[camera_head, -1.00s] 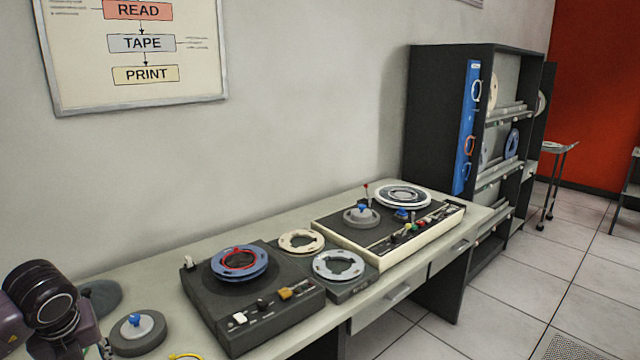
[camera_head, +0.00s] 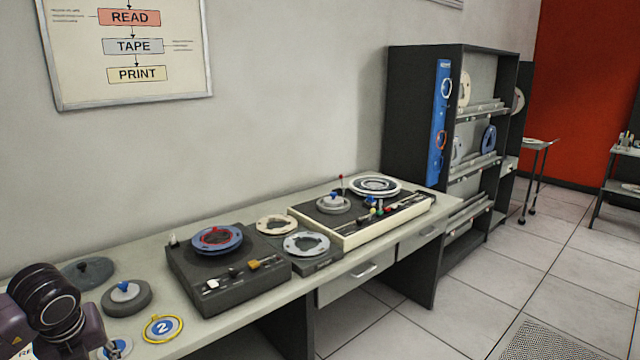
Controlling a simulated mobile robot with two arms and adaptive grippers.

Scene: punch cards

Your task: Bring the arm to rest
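One of my arms shows only as dark, rounded links at the lower left edge in the head view. It is over the near left end of the grey table (camera_head: 150,275). Neither gripper's fingertips are in the picture, so I cannot see whether they hold anything.
On the table stand a dark tape deck (camera_head: 229,275) with a blue reel (camera_head: 217,240), a cream-edged deck (camera_head: 362,217), loose reels (camera_head: 306,244), a grey disc with a blue knob (camera_head: 126,296) and a yellow ring tag (camera_head: 163,328). A dark shelf rack (camera_head: 420,140) stands beyond.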

